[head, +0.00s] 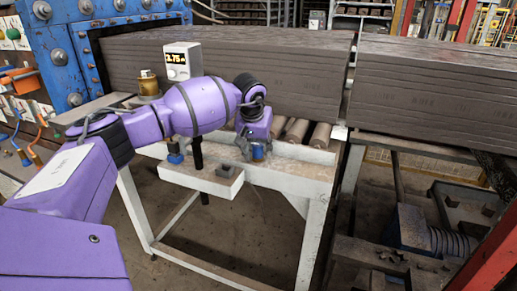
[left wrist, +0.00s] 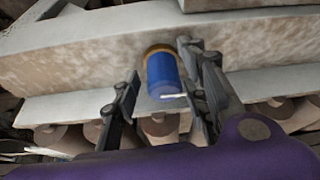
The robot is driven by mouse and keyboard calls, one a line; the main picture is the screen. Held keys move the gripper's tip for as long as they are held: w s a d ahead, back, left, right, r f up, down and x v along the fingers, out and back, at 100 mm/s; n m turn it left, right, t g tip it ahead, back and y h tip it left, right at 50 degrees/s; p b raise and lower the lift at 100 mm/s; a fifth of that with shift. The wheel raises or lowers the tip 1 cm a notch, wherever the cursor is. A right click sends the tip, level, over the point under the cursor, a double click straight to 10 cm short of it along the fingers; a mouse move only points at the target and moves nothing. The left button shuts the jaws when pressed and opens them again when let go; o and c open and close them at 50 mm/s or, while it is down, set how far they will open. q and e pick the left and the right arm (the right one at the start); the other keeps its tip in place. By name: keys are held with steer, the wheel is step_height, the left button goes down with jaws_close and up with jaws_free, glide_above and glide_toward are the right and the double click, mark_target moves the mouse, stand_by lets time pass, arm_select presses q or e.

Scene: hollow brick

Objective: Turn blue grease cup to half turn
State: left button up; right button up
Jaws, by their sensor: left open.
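The blue grease cup (left wrist: 163,75) shows in the left wrist view as a short blue cylinder on a brass collar, fixed to the side of a pale beam. A thin white mark lies near its outer edge. My left gripper (left wrist: 158,75) is open, with one dark finger on each side of the cup. The right finger is close to it; I cannot tell if it touches. In the head view my left gripper (head: 247,148) is at the white frame's edge, and a bit of blue cup (head: 258,152) shows beside it. My right gripper is not in view.
The white frame (head: 305,182) carries rollers (head: 297,130) and a long brown clay block (head: 300,75). A white display box (head: 182,61) reading about 2.75 stands behind my arm. A brass fitting (head: 148,84) is left of it. Another blue fitting (head: 175,152) sits left of the gripper.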

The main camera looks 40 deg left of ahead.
arm_select(q)
jaws_close()
steer(key=shift+n, duration=0.5)
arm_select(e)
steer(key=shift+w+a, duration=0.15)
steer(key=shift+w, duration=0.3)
arm_select(q)
steer(key=shift+c, duration=0.8)
jaws_free()
steer(key=shift+o, duration=0.8)
steer(key=shift+w+d, duration=0.1)
steer(key=v, duration=1.2)
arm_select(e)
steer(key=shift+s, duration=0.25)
arm_select(q)
steer(key=shift+w+d, duration=0.1)
steer(key=shift+w, duration=0.05)
